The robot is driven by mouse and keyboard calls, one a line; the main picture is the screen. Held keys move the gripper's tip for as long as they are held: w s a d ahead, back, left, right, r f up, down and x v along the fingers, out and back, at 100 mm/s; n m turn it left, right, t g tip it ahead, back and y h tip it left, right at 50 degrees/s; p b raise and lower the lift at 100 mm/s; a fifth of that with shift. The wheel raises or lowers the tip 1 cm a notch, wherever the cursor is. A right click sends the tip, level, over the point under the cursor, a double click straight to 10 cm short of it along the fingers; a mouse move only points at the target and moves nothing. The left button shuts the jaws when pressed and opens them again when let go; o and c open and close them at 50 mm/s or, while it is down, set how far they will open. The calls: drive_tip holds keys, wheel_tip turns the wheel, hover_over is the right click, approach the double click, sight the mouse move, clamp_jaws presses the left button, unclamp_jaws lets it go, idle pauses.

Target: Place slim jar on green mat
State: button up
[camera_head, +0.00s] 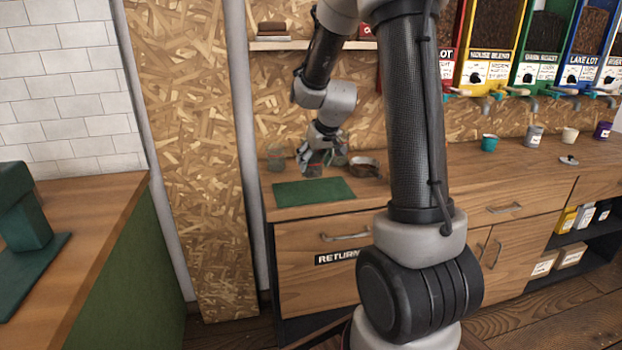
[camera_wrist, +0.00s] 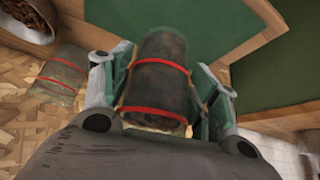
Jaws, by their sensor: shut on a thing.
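My gripper (camera_head: 318,162) is just behind the far edge of the green mat (camera_head: 313,191), above the wooden counter. In the wrist view the fingers (camera_wrist: 160,95) are shut around a clear slim jar (camera_wrist: 158,78) with dark contents and two red bands. The mat also shows in the wrist view (camera_wrist: 205,25), beyond the held jar. In the head view the held jar is mostly hidden by the fingers. The mat is bare. I cannot tell whether the jar touches the counter.
Another red-banded jar (camera_wrist: 60,76) and a bowl of beans (camera_wrist: 30,18) stand near my gripper. A glass jar (camera_head: 276,159) is to the left of my gripper and the bowl (camera_head: 363,167) to its right. Cups such as the teal one (camera_head: 489,143) stand farther right.

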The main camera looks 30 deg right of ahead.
sight(315, 174)
drive_tip(key=shift+f, duration=2.5)
drive_tip(key=shift+f, duration=0.1)
drive_tip(key=o, duration=1.7)
drive_tip(key=v, duration=1.2)
drive_tip(key=s+a+r, duration=0.2)
drive_tip(key=s, duration=0.6)
drive_tip(key=s+a+r+g, duration=0.1)
drive_tip(key=s+a+r, duration=0.1)
drive_tip(key=s, duration=0.7)
drive_tip(key=s+a+r+g, duration=0.1)
drive_tip(key=s+a+r, duration=0.2)
drive_tip(key=s, duration=0.5)
drive_tip(key=shift+s+n, duration=0.3)
drive_tip(key=shift+n, duration=0.1)
drive_tip(key=shift+a, duration=0.1)
